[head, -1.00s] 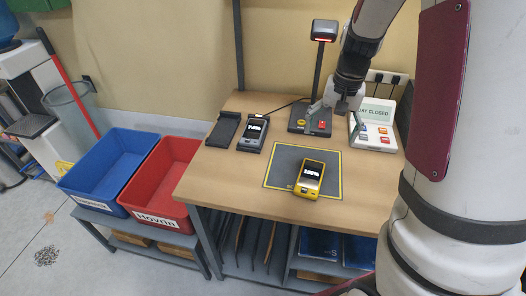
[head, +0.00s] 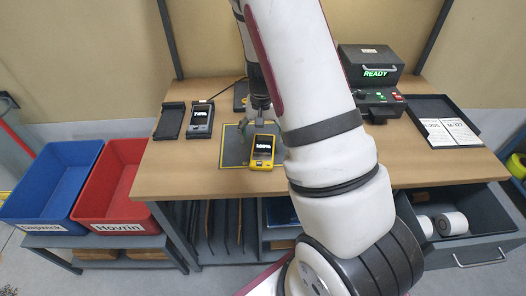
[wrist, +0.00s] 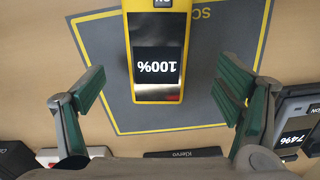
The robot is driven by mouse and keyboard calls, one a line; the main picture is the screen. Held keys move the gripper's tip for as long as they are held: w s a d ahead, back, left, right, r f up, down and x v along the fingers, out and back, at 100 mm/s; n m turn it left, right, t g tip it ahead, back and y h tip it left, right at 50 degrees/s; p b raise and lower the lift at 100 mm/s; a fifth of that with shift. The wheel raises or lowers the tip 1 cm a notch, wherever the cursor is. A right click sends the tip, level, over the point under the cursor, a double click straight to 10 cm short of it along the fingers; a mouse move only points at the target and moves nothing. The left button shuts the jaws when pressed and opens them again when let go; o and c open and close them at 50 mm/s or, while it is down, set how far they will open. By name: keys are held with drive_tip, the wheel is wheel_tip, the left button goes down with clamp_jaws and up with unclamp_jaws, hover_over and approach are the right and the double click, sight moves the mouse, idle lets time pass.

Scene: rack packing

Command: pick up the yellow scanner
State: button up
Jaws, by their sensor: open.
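The yellow scanner (head: 262,151) lies flat on the dark grey mat with a yellow border (head: 229,156) on the wooden table. Its dark screen reads 100%. In the wrist view the yellow scanner (wrist: 157,50) shows upside down at the top, between the two fingers but farther forward. My gripper (head: 260,127) is open, just behind the scanner in the head view. In the wrist view its green-padded fingers (wrist: 160,95) stand apart to either side of the scanner's near end. Nothing is between the pads.
A grey scanner (head: 201,122) reading 74% stands in a cradle beside an empty dark cradle (head: 170,121). Blue bin (head: 22,205) and red bin (head: 80,212) stand left. A READY machine (head: 371,75), a tray (head: 462,125) and an open drawer (head: 480,245) are right.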

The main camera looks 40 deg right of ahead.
sight(263, 149)
wheel_tip(263, 149, down, 5)
drive_tip(key=shift+s+d+r+p, duration=0.1)
drive_tip(key=shift+d+p, duration=0.05)
drive_tip(key=shift+p, duration=0.35)
drive_tip(key=c, duration=1.5)
drive_tip(key=shift+o, duration=0.2)
drive_tip(key=shift+r, duration=0.1)
